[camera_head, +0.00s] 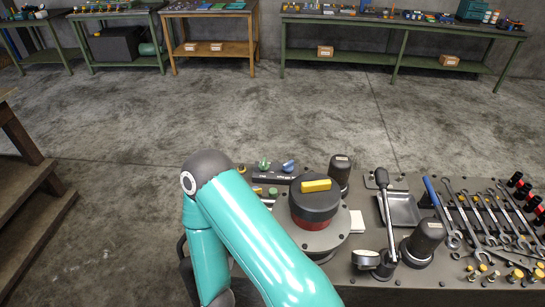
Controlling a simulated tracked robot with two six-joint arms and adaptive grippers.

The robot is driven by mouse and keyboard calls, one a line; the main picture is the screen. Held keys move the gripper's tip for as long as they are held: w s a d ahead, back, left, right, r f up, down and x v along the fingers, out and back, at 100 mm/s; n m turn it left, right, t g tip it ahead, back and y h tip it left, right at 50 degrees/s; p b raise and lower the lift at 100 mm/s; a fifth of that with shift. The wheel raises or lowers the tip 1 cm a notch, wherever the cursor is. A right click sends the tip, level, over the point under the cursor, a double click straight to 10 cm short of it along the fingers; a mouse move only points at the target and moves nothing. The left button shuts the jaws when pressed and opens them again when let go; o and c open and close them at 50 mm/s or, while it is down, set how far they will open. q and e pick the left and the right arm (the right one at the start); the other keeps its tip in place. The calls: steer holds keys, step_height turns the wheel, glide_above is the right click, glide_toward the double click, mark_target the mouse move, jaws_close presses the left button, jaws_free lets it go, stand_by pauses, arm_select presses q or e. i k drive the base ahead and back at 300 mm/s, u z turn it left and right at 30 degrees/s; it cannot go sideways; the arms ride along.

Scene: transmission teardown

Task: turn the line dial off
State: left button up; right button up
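A large round black dial (314,200) with a yellow bar grip (316,185) on top and a red band below stands on a grey round base on the bench. The yellow bar lies roughly left to right. Behind it to the left, a dark panel (268,178) carries a small green knob (264,164) and a small blue knob (288,166); its labels are too small to read, so I cannot tell which control is the line dial. My teal arm bends in front and hides part of the bench. Neither gripper can be made out.
The bench (480,297) holds a grey tray (401,209), a ratchet handle (385,215), a black cylinder (425,239), a gauge (366,258) and several wrenches (470,215). Wooden steps (35,220) stand at the left. The floor behind the bench is clear up to the far tables.

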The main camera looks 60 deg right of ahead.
mark_target(288, 167)
steer(key=u, duration=1.8)
steer(key=i, duration=0.1)
steer(key=z, duration=3.1)
steer(key=k, duration=0.5)
steer(key=z, duration=0.2)
steer(key=i, duration=0.75)
steer(key=u, duration=0.05)
